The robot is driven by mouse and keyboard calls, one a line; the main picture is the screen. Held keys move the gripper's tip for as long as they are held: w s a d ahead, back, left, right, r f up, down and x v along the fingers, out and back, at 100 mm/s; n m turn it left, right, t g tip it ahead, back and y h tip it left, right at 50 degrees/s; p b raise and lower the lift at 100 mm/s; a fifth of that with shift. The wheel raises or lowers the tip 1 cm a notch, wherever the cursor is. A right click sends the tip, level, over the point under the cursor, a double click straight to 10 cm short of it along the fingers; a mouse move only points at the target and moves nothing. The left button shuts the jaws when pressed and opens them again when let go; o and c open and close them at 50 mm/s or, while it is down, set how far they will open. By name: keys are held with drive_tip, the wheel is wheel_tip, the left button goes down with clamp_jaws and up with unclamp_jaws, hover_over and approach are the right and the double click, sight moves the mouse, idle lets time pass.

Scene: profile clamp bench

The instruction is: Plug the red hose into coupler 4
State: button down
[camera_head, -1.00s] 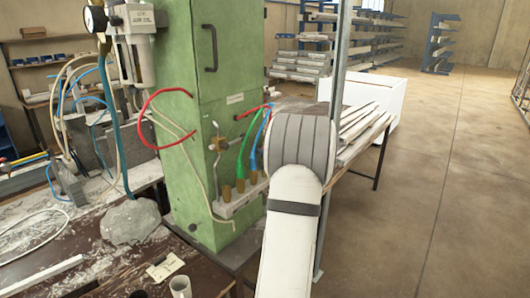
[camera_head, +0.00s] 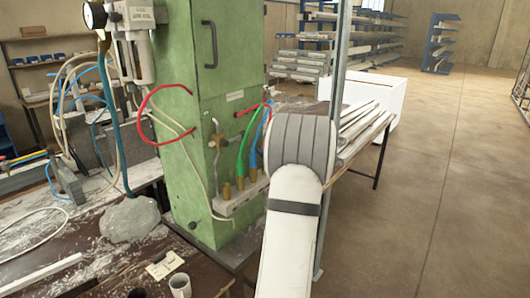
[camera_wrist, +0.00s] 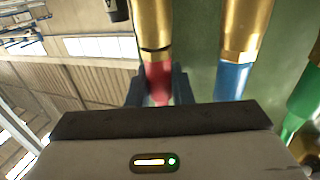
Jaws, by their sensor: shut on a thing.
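My gripper (camera_wrist: 159,88) is shut on the red hose (camera_wrist: 158,80), just below a brass coupler (camera_wrist: 154,24) in the wrist view. The hose end lines up with the coupler's mouth and appears to meet it at a dark seam; I cannot tell how deep it sits. In the head view my arm hides the gripper and that coupler. There the red hose (camera_head: 249,109) leaves the green cabinet and passes behind the arm. The coupler block (camera_head: 238,203) stands at the cabinet's foot, with several brass couplers (camera_head: 240,183) in a row.
A blue hose (camera_wrist: 232,80) sits in the neighbouring brass coupler (camera_wrist: 243,28), close beside my gripper. A green hose (camera_wrist: 302,105) is farther right. The green cabinet (camera_head: 228,65) stands behind the couplers. A grey upright post (camera_head: 338,65) rises close beside my arm. Floor at right is clear.

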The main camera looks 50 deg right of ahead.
drive_tip(key=shift+f, duration=0.25)
drive_tip(key=c, duration=1.2)
unclamp_jaws()
drive_tip(key=b+v, duration=0.1)
drive_tip(key=v, duration=0.8)
idle(0.6)
